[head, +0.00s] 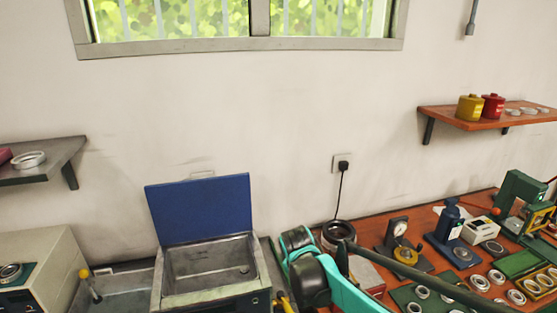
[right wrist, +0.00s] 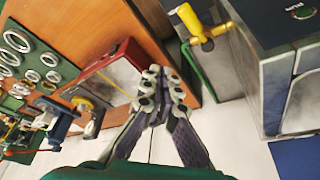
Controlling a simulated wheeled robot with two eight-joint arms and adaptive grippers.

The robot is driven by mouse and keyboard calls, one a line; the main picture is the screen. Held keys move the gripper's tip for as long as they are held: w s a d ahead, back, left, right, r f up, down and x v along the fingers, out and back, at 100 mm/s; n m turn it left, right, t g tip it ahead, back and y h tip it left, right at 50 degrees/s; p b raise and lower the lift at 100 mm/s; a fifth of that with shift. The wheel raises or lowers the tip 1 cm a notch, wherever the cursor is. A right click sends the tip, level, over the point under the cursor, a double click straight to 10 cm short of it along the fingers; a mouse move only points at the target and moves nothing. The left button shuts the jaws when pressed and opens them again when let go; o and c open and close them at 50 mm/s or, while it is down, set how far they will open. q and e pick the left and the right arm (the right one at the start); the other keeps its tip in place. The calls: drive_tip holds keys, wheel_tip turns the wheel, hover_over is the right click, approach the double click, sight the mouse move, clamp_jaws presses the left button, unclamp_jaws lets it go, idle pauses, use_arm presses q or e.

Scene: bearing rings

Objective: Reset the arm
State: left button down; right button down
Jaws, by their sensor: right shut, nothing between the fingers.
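My right gripper (right wrist: 161,78) shows in the right wrist view with its two grey fingers together and nothing between them. It is in front of the edge of the orange-brown workbench (right wrist: 190,70). In the head view my teal and black right arm rises at the bottom centre, between the metal basin and the bench; its fingertips cannot be made out there. My left gripper and arm are in neither view. Several bearing rings (head: 480,282) lie on the bench at the right; rings (right wrist: 17,40) also show at the left of the right wrist view.
An open metal basin (head: 165,270) with a raised blue lid (head: 203,208) stands left of my arm. A dial gauge stand (head: 402,240) and green press (head: 520,195) stand on the bench. A yellow handle (right wrist: 208,32) sticks out near the fingers. Wall shelves are higher up.

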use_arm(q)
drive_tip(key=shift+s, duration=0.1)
use_arm(e)
drive_tip(key=s+d+r+n+t+y, duration=0.1)
drive_tip(key=s+d+n, duration=0.2)
drive_tip(key=s, duration=0.8)
drive_tip(key=s+d+r+n+t, duration=0.2)
drive_tip(key=s+d, duration=0.4)
drive_tip(key=s, duration=0.5)
drive_tip(key=shift+d+n+t+y, duration=0.2)
drive_tip(key=shift+n+t+y, duration=0.1)
drive_tip(key=shift+n+y, duration=0.1)
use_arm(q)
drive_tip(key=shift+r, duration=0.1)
use_arm(e)
drive_tip(key=shift+w, duration=0.1)
